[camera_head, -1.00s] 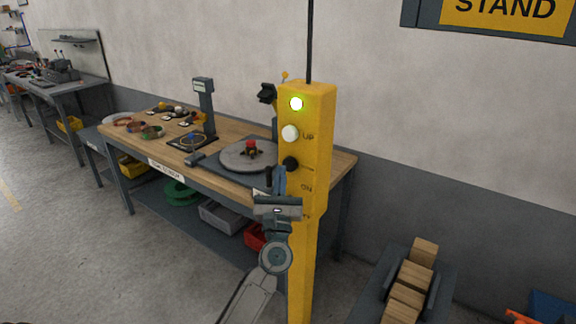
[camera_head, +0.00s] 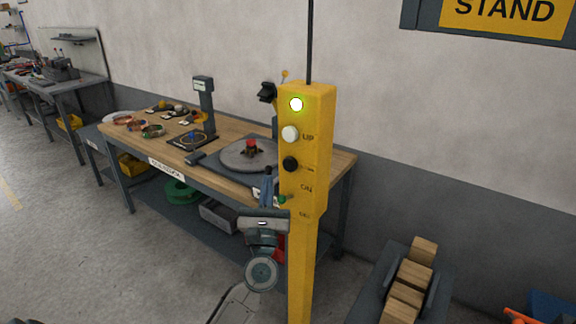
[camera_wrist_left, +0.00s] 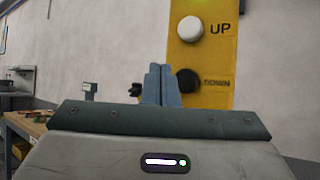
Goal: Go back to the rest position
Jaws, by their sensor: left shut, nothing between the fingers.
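My left gripper (camera_head: 266,190) is shut and empty, its blue-grey fingers pointing up just left of the yellow control pendant (camera_head: 306,150). In the left wrist view the shut fingers (camera_wrist_left: 161,85) stand in front of the pendant's left edge, left of the black DOWN button (camera_wrist_left: 188,81). The white UP button (camera_wrist_left: 190,29) is above. A green button (camera_head: 283,199) shows at the pendant's lower left edge, beside the gripper. I cannot tell the exact gap. My right gripper is not in view.
A wooden workbench (camera_head: 230,182) with a round turntable (camera_head: 246,154), a scale-like post (camera_head: 203,105) and coils stands behind the arm. A grey rack of wooden blocks (camera_head: 412,282) is at the lower right. Open floor (camera_head: 90,255) lies to the left.

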